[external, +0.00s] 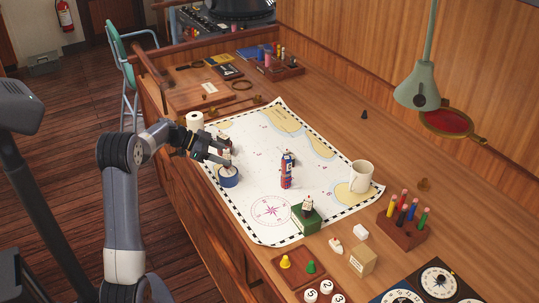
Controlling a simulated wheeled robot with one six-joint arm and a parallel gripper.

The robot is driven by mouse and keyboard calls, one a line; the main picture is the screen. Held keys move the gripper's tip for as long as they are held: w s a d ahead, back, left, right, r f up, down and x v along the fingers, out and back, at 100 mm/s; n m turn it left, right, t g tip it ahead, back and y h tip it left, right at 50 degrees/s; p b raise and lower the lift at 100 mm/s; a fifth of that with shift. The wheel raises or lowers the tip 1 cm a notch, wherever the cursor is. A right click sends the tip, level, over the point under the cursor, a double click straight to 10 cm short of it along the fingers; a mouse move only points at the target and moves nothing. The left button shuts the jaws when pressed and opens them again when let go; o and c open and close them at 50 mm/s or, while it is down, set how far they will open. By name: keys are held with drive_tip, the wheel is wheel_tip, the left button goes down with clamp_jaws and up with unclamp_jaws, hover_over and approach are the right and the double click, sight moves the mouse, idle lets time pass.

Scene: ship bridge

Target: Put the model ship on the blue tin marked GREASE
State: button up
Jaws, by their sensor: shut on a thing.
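My gripper (222,153) is shut on a small white model ship (227,162) at the left side of the chart. The fingers hide part of the ship. The round blue tin (228,180) stands on the chart directly under it; no lettering on the tin is readable from here. The ship is at the tin's top, and I cannot tell whether it touches it. Another small ship (307,202) sits on a green box (306,219) near the chart's front edge. A small white and red boat (336,245) lies on the bare wood nearby.
A white cylinder (195,121) is behind my gripper. A peg block (402,228) and a lamp (418,88) are at right. The chart's far part is clear.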

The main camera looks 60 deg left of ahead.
wheel_tip(320, 180, down, 3)
drive_tip(key=shift+f, duration=0.1)
drive_tip(key=shift+f, duration=0.2)
drive_tip(key=o, duration=0.9)
drive_tip(key=shift+o, duration=0.2)
drive_tip(key=shift+r, duration=0.15)
drive_tip(key=shift+r+p, duration=0.2)
drive_tip(key=shift+p, duration=0.1)
drive_tip(key=b+v, duration=0.2)
drive_tip(key=v, duration=1)
drive_tip(key=shift+f, duration=0.15)
